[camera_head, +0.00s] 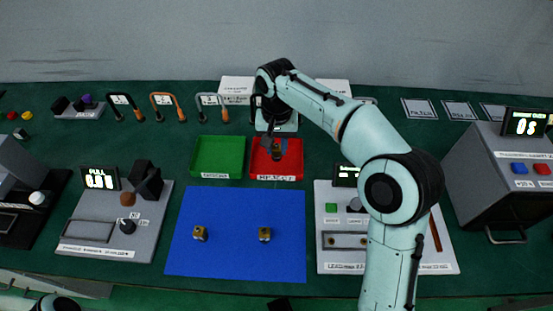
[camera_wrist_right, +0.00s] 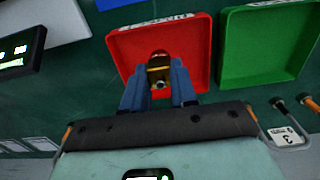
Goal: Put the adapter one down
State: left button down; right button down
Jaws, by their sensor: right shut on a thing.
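My right gripper (camera_head: 277,148) reaches over the red tray (camera_head: 258,171). In the right wrist view, its blue fingers (camera_wrist_right: 158,88) are shut on a small brass and dark adapter (camera_wrist_right: 158,70). The adapter is over the red tray (camera_wrist_right: 195,35); I cannot tell whether it touches the tray floor. In the head view the adapter is mostly hidden by the gripper. Two similar brass adapters stand on the blue mat (camera_head: 235,255), one at left (camera_head: 200,233) and one at right (camera_head: 265,234). My left gripper is not clearly visible.
An empty green tray (camera_head: 219,155) sits left of the red one. A grey test station (camera_head: 112,225) is at left, another station (camera_head: 335,285) at right under my right arm. A large grey box (camera_head: 490,180) stands far right.

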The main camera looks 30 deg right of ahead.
aim_at(277, 157)
jog(key=shift+f+b, duration=0.45)
jog(key=shift+f, duration=2.05)
jog(key=shift+f, duration=0.2)
jog(key=c, duration=0.9)
grip_release()
notch_tip(277, 157, up, 12)
jog(key=p, duration=0.3)
jog(key=shift+r, duration=0.25)
jog(key=shift+f, duration=0.1)
